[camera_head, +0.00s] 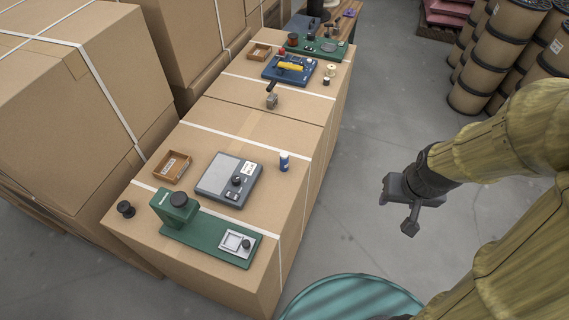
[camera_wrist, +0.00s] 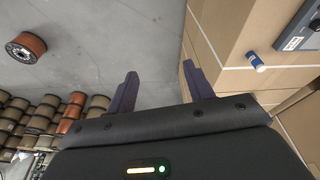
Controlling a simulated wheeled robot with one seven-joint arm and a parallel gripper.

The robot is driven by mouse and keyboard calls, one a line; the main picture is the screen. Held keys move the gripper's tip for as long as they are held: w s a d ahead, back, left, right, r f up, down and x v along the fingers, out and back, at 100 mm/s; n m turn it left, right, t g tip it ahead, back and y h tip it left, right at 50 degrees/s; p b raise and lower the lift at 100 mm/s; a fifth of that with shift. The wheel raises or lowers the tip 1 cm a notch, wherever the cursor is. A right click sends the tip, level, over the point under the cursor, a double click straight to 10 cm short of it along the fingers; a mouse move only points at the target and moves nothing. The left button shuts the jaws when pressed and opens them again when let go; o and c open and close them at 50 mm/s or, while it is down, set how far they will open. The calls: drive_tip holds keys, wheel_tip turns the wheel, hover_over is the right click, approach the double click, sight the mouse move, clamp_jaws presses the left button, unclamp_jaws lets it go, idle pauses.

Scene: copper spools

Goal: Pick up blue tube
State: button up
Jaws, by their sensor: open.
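The blue tube (camera_head: 284,161) is a small cylinder with a white end. It stands near the right edge of the front cardboard box top (camera_head: 262,200), right of a grey device. In the wrist view the blue tube (camera_wrist: 256,62) shows at the upper right, on the box top. My gripper (camera_head: 408,212) is over the floor to the right of the boxes, well apart from the tube. In the wrist view my gripper (camera_wrist: 162,90) has its two fingers spread, with nothing between them.
Near the tube are a grey device (camera_head: 213,180), a green press-like device (camera_head: 180,203) and a small open tray (camera_head: 173,167). Farther back is a blue device (camera_head: 288,70). A teal drum (camera_head: 350,300) stands at the bottom. Floor between is clear.

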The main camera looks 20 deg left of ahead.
drive_tip(key=w+a+f+n+t+h+b, duration=0.1)
drive_tip(key=w+a+f+n+t+b, duration=0.15)
drive_tip(key=f+n, duration=0.4)
drive_tip(key=w+a+f+n+t+h+b, duration=0.1)
drive_tip(key=w+a+f+n+b, duration=0.1)
drive_tip(key=a+f+n, duration=0.45)
drive_tip(key=w+a+f+n+t+b, duration=0.1)
drive_tip(key=w+f+n+t+b, duration=0.2)
drive_tip(key=f, duration=0.6)
drive_tip(key=s+a+n+t+y+b, duration=0.1)
drive_tip(key=a+n+t+y, duration=0.1)
drive_tip(key=a+n, duration=0.3)
drive_tip(key=s+a+r+n+t+y, duration=0.1)
drive_tip(key=a+n+y, duration=0.3)
drive_tip(key=n, duration=0.6)
drive_tip(key=s+a+r+n+t+y+b, duration=0.1)
drive_tip(key=a+n+t+y, duration=0.2)
drive_tip(key=a+n, duration=0.3)
drive_tip(key=shift+a+r+n+t+b, duration=0.15)
drive_tip(key=shift+n+t+b, duration=0.3)
drive_tip(key=shift+n, duration=0.85)
